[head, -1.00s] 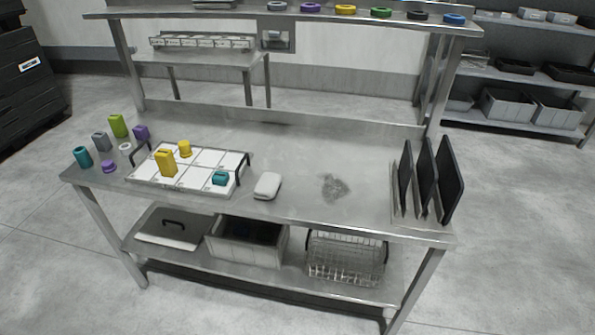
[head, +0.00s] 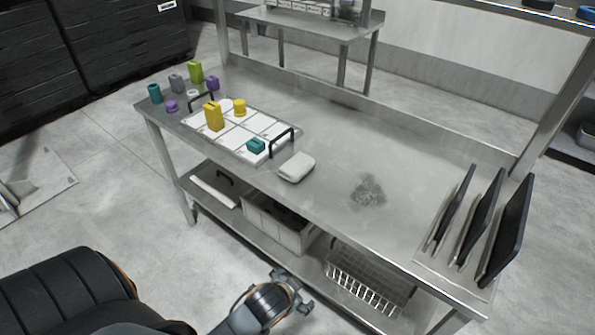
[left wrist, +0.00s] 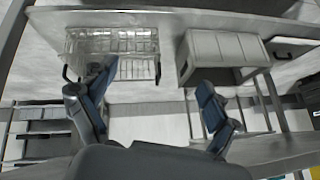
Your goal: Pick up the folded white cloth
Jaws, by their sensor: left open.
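The folded white cloth (head: 296,167) lies on the steel table top (head: 330,150), just right of the white tray, near the front edge. My left gripper (head: 292,290) is low in front of the table, below the top's level and clear of the cloth. In the left wrist view my left gripper (left wrist: 152,95) shows its two fingers spread apart with nothing between them. The cloth is not visible in the left wrist view. My right gripper is not in view.
A white tray (head: 229,147) with handles holds yellow and teal pieces. Several coloured pieces stand at the table's left end. Black panels (head: 506,232) stand upright in a rack at the right. A grey bin (head: 275,224) and a wire basket (head: 366,286) sit on the lower shelf.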

